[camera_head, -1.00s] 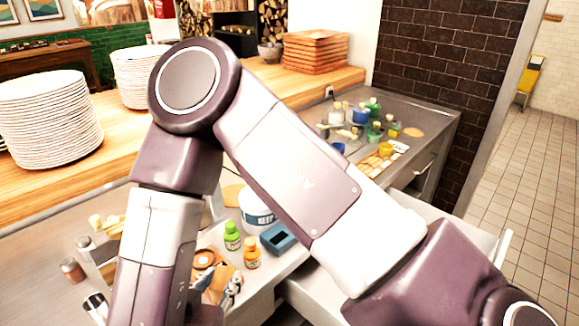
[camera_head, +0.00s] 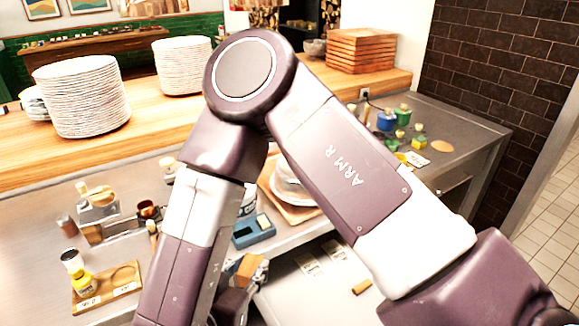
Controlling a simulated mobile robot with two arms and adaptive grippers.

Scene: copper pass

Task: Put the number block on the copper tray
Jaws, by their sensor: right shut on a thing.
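My right gripper (camera_head: 258,274) shows low in the middle, partly hidden behind my own right arm. It is shut on a small orange-brown block (camera_head: 246,267), which looks like the number block; no number can be read on it from here. The block is held at the front edge of the steel counter, near an open drawer. I cannot make out a copper tray for certain. A flat brown tray (camera_head: 78,308) with white labels and a round recess lies at the lower left. My left gripper is not in view.
A blue box (camera_head: 253,232) and a board with white plates (camera_head: 290,206) stand behind the gripper. A yellow-labelled bottle (camera_head: 84,284), a copper-coloured cup (camera_head: 148,208) and a metal holder (camera_head: 98,208) stand at left. Plate stacks (camera_head: 82,100) fill the wooden shelf behind.

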